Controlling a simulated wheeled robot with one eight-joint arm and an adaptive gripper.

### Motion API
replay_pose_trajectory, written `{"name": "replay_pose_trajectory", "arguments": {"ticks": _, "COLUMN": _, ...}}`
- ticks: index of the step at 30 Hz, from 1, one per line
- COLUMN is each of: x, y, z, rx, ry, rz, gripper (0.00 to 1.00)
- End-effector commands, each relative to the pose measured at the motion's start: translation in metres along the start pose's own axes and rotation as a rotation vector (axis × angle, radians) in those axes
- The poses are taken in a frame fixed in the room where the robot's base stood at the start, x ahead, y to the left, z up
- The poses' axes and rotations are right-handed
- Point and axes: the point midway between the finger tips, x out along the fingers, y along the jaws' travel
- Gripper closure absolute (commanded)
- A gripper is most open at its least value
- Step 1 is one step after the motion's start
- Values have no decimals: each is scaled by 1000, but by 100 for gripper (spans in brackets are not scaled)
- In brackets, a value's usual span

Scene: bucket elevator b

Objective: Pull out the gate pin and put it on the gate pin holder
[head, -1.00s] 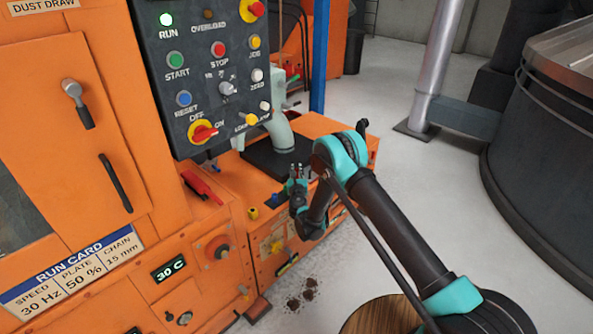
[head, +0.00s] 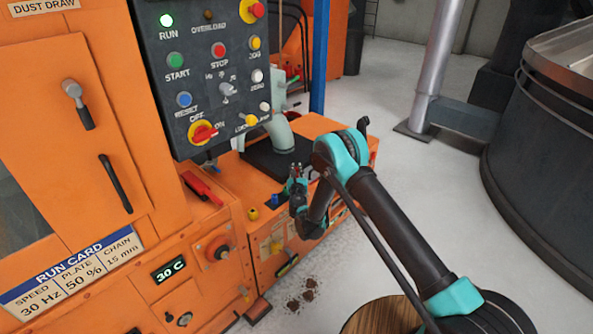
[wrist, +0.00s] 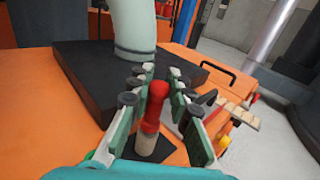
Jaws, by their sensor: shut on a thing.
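My gripper (wrist: 155,102) is shut on a red-topped pin, which I take to be the gate pin (wrist: 156,98). Its red grip stands between the green-padded fingers in the wrist view, with a pale tan part below it over a dark square patch. I cannot tell whether the pin's lower end is still seated. In the head view my gripper (head: 296,178) is over the low orange housing, right of the control panel, and a little red shows at its fingers. I cannot identify the gate pin holder for certain.
A pale green pipe (wrist: 132,28) rises from a black plate (wrist: 85,75) just beyond my gripper. A black handle (wrist: 206,68) and a beige strip (wrist: 237,115) lie to the right. The control panel (head: 215,75) overhangs at left. A large dark tank (head: 540,150) stands at right.

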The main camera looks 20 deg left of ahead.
Motion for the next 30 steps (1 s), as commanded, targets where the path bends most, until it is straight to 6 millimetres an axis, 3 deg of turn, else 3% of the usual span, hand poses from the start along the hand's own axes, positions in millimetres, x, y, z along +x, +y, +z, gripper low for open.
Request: {"name": "replay_pose_trajectory", "arguments": {"ticks": 30, "x": 0, "y": 0, "z": 27, "rx": 0, "ry": 0, "rz": 0, "gripper": 100}}
